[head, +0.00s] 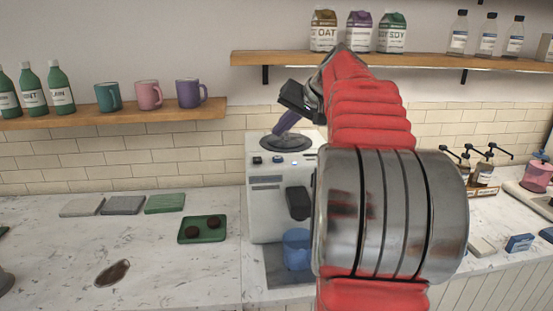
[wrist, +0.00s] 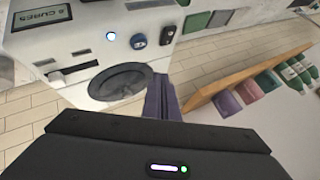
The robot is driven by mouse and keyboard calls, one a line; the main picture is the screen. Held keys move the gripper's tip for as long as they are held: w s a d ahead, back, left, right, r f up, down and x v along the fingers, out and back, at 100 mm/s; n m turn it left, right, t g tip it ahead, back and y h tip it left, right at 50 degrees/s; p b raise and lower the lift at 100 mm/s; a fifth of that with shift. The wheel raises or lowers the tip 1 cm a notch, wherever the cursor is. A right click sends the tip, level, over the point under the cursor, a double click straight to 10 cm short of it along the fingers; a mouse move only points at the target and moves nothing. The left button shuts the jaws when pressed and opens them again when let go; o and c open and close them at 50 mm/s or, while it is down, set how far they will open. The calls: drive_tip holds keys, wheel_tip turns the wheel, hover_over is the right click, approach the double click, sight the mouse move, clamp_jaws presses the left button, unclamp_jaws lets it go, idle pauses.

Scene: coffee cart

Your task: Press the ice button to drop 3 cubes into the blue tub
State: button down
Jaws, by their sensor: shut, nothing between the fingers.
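The white ice machine (head: 265,205) stands on the counter, its round lid (head: 287,143) and small buttons (head: 278,160) on top. In the wrist view, the machine (wrist: 40,45) shows a display (wrist: 40,15) reading CUBES, its digit unclear. My gripper (head: 279,131) is shut and empty, above the lid. Its fingers show in the wrist view (wrist: 161,98), apart from the buttons.
A shelf (head: 110,112) with mugs and green bottles is at left; a higher shelf (head: 440,62) holds cartons and bottles. A green tray (head: 202,238), folded cloths (head: 123,205) and a dark spill (head: 113,272) lie on the left counter. Pump bottles (head: 485,170) stand at right.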

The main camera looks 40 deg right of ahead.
drive_tip(key=s+a+f+n+g, duration=0.15)
drive_tip(key=s+a+f, duration=0.25)
drive_tip(key=a, duration=0.8)
drive_tip(key=s+a+f+n+g, duration=0.1)
drive_tip(key=s+a+f+n, duration=0.15)
drive_tip(key=a, duration=1.05)
drive_tip(key=s+a+f+n, duration=0.2)
drive_tip(key=s+a+f, duration=0.4)
drive_tip(key=s+f, duration=0.1)
drive_tip(key=s+a+f+n+g, duration=0.1)
drive_tip(key=s+a+f+n, duration=0.1)
drive_tip(key=s+a+f, duration=0.4)
drive_tip(key=s+f, duration=0.1)
drive_tip(key=s, duration=0.2)
drive_tip(key=shift+s+a+f+n, duration=0.2)
drive_tip(key=shift+s+a+n, duration=0.15)
drive_tip(key=shift+s+n, duration=0.05)
